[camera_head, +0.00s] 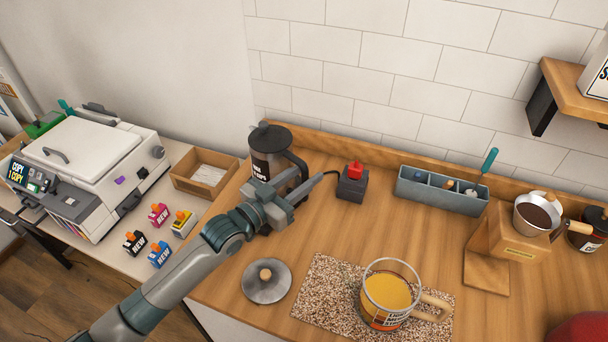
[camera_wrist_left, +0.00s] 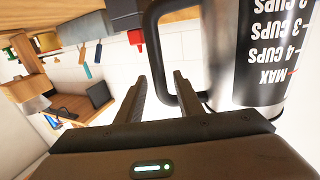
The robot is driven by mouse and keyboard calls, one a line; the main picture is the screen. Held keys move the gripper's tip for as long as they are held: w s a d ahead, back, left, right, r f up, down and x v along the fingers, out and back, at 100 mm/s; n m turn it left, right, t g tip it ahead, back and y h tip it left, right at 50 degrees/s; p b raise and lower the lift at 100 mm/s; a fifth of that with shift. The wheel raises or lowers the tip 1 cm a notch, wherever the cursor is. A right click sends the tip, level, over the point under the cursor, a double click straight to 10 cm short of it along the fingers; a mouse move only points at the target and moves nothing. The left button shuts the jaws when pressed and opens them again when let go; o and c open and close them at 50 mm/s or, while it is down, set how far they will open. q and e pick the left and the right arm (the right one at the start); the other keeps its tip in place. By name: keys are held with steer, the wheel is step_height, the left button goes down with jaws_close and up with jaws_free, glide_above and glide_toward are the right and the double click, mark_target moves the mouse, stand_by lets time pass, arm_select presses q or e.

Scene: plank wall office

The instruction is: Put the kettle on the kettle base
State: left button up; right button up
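The kettle (camera_head: 268,150), a steel and black jug with cup markings, stands upright at the back of the counter by the wall. Its black handle points right, towards my left gripper (camera_head: 297,196). In the left wrist view the kettle (camera_wrist_left: 262,60) fills the right side, tilted by the camera's angle. The fingers of my left gripper (camera_wrist_left: 161,78) are apart, with the black handle (camera_wrist_left: 157,50) appearing between them. I cannot tell whether they touch it. The kettle's foot is hidden by my gripper, and I cannot make out a kettle base. My right gripper is not in view.
A dark box with a red switch (camera_head: 354,172) stands just right of my gripper. A lid (camera_head: 267,288) and a speckled mat (camera_head: 325,285) with a glass jug (camera_head: 388,292) lie in front. A wooden tray (camera_head: 181,182) is left; a grey caddy (camera_head: 410,190) is right.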

arm_select(q)
steer(key=shift+r, duration=0.2)
steer(key=shift+s+a+f, duration=0.15)
steer(key=shift+f, duration=0.05)
steer(key=b+v, duration=0.3)
steer(key=v, duration=0.8)
steer(key=shift+s+a+r, duration=0.2)
steer(key=shift+d, duration=0.1)
